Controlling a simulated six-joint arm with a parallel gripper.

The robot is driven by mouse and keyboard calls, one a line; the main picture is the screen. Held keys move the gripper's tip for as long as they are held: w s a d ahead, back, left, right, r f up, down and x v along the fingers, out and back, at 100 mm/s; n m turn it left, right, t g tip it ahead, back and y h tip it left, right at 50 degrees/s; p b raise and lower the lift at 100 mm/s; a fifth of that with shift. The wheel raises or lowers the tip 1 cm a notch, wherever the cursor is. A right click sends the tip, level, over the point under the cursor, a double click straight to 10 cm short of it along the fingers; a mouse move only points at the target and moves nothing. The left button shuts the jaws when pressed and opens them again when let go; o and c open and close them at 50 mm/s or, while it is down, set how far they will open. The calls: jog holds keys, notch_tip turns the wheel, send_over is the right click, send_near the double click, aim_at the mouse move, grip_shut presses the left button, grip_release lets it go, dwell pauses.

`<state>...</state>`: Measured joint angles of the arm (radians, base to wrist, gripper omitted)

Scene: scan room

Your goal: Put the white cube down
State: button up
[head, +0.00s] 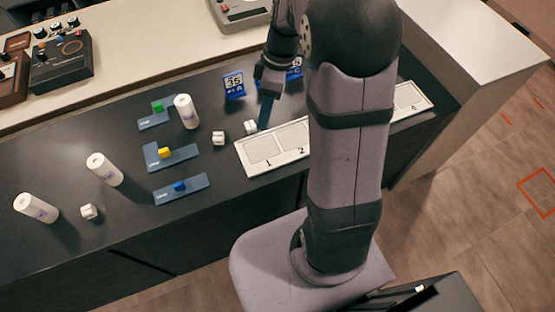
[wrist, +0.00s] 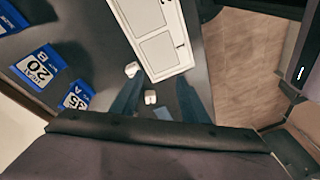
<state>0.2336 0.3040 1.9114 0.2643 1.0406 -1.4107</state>
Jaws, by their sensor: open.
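Three white cubes rest on the dark counter in the head view. One (head: 250,127) is just off the top left corner of the white numbered board (head: 243,160), one (head: 219,138) is a little left of it, and one (head: 89,211) is far left. Two white cubes show in the wrist view, one by the board (wrist: 132,69) and one (wrist: 151,97) between my fingers in the picture. My gripper (head: 265,118) is open and appears empty, above the counter near the board. Its fingers also show in the wrist view (wrist: 158,98). Their height above the counter is unclear.
White cylinders (head: 187,111) (head: 104,169) (head: 36,207) stand upright on the counter. Blue L-shaped plates (head: 182,188) bear green (head: 158,107), yellow (head: 165,153) and blue (head: 180,186) blocks. A blue "35 A" sign (head: 233,85) stands behind the cubes. My arm hides part of the board.

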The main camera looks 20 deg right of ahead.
jog(key=s+a+f+m+h, duration=0.1)
jog(key=s+m, duration=0.5)
jog(key=s, duration=0.1)
jog(key=s+a+f+m+h, duration=0.1)
jog(key=s+a+f+m, duration=0.1)
jog(key=s+m, duration=0.3)
jog(key=shift+s+f+m+h, duration=0.15)
jog(key=shift+s+m+h, duration=0.25)
jog(key=shift+s, duration=0.85)
jog(key=shift+r+p, duration=0.75)
jog(key=shift+o, duration=0.6)
